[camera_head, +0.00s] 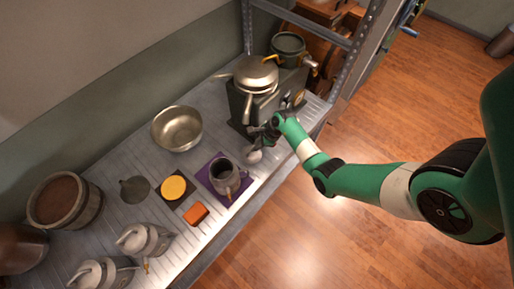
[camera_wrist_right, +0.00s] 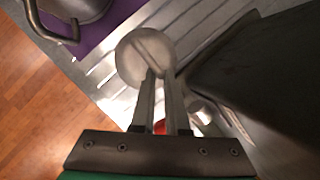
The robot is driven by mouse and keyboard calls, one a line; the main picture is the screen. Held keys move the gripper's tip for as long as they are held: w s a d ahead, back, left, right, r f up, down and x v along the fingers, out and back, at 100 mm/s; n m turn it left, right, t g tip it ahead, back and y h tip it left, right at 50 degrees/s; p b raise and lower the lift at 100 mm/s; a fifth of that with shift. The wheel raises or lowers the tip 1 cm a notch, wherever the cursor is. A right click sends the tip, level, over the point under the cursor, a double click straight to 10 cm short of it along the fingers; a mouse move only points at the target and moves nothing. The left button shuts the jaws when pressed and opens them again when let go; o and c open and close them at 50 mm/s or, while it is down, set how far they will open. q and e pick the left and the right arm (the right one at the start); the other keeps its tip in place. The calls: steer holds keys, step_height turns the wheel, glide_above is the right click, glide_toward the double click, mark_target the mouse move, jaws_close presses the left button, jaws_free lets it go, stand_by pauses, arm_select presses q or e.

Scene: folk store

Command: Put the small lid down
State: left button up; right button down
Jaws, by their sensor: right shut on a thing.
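My right gripper (camera_head: 264,143) is shut on the small lid (camera_head: 254,156), a round pale metal disc. In the right wrist view the fingertips (camera_wrist_right: 158,78) grip the lid (camera_wrist_right: 145,56) by its near side, over the ribbed metal counter (camera_wrist_right: 105,85). In the head view the lid is near the counter's front edge, between the stove and the dark mug (camera_head: 226,178) on a purple mat (camera_head: 214,163). I cannot tell whether the lid touches the counter. My left gripper is not in view.
The dark stove (camera_head: 240,105) stands close beside my right gripper, with a lidded pan (camera_head: 256,73) and a green pot (camera_head: 288,48). A metal bowl (camera_head: 177,128), yellow disc (camera_head: 174,187), orange block (camera_head: 195,214) and kettles (camera_head: 143,240) stand left. Bare counter lies between bowl and mug.

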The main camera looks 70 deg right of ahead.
steer(key=shift+b+x, duration=0.3)
steer(key=shift+x, duration=0.5)
steer(key=shift+s+d+f, duration=0.1)
steer(key=shift+s, duration=0.2)
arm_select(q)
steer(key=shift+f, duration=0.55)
arm_select(e)
steer(key=c, duration=0.9)
jaws_free()
